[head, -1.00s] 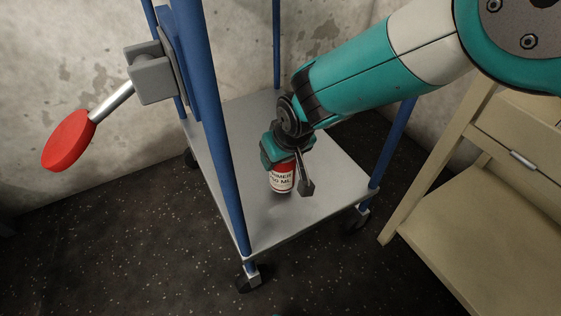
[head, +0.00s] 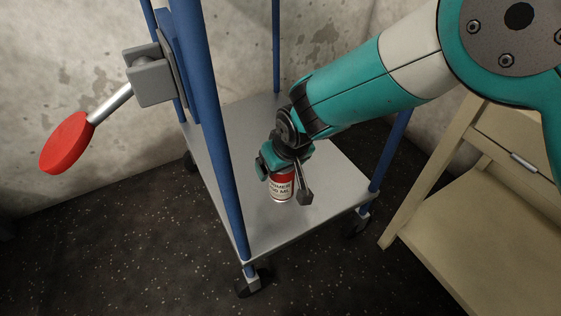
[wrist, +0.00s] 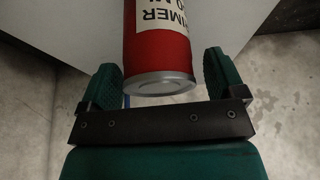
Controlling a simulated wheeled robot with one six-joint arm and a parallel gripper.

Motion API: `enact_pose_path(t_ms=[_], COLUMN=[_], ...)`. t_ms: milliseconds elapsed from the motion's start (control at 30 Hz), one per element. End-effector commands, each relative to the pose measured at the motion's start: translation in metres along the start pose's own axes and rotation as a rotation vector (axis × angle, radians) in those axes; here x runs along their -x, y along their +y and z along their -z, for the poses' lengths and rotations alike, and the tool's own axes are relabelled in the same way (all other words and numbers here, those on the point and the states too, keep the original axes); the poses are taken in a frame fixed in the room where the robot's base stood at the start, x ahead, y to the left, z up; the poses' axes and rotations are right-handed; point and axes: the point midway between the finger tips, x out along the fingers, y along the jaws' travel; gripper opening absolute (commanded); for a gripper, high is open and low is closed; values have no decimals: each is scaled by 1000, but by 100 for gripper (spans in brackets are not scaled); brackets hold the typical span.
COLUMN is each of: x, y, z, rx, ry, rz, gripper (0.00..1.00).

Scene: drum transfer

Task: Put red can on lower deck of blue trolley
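The red can (head: 281,188) with a white label stands upright on the grey lower deck (head: 320,160) of the blue trolley (head: 222,150). My gripper (head: 284,182) points down at the can, with one finger on each side of its upper part. The wrist view shows the can (wrist: 160,50) between the two spread green fingers of my gripper (wrist: 162,78), its silver-rimmed end towards the palm. A narrow gap shows at the right finger; contact at the left finger is hard to tell. The can's top is hidden by the gripper in the head view.
Blue trolley posts stand around the deck, one close left of my gripper. A red disc on a metal rod (head: 67,143) juts out at left from a grey bracket (head: 150,75). A beige wooden cabinet (head: 455,225) stands at right. Bare deck surrounds the can.

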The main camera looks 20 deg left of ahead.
Motion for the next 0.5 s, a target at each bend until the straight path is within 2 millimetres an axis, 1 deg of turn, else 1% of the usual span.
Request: enact_pose_path(t_ms=[167, 267, 333, 500], x=[1, 6, 16, 58], y=[0, 0, 0, 0], z=[0, 3, 6, 8], rx=[0, 0, 0, 0], ry=[0, 2, 2, 1], rz=[0, 0, 0, 0], gripper=[89, 89, 89, 89])
